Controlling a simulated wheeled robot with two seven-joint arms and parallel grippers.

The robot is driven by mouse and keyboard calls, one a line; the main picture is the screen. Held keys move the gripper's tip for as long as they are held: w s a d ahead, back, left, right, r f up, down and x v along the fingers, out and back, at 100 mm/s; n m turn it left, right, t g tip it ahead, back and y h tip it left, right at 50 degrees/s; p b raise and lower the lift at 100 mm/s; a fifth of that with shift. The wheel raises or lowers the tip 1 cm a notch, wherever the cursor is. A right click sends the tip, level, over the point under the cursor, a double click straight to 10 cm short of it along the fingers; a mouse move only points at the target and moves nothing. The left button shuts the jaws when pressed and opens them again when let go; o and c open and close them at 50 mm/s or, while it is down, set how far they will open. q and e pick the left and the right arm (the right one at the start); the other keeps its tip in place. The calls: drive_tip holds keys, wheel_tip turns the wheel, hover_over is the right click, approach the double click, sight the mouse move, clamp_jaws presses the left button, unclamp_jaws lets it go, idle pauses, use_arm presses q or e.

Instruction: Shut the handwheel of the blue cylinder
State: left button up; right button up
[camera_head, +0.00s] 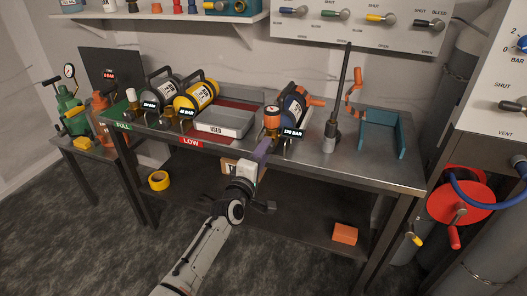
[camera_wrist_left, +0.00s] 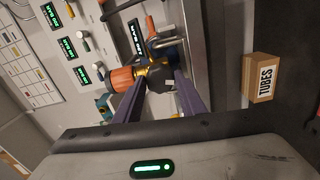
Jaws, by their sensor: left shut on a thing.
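The blue cylinder (camera_head: 291,107) lies on the bench right of centre, with orange fittings and a label reading about 130 BAR. In the left wrist view, a black handwheel (camera_wrist_left: 160,80) sits in front of a brass valve, with an orange part (camera_wrist_left: 122,78) beside it. My left gripper (camera_head: 263,150) reaches the valve from the front. In the wrist view its two purple fingers (camera_wrist_left: 158,92) lie on either side of the black handwheel, shut on it. In the head view the handwheel is largely hidden by the fingers. My right gripper is not in view.
A grey USED tray (camera_head: 222,122) and yellow cylinder (camera_head: 196,96) lie left of the blue one. A dark upright tool (camera_head: 333,128) and teal holder (camera_head: 381,132) stand to the right. Below are a TUBES box (camera_wrist_left: 262,78), yellow tape (camera_head: 158,180) and orange block (camera_head: 345,233).

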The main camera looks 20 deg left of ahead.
use_arm(q)
drive_tip(key=m+b, duration=0.2)
drive_tip(key=m, duration=3)
drive_tip(key=shift+a+f, duration=0.1)
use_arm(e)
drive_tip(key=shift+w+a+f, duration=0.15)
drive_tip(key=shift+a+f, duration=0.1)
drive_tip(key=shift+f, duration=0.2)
use_arm(q)
drive_tip(key=shift+m, duration=0.4)
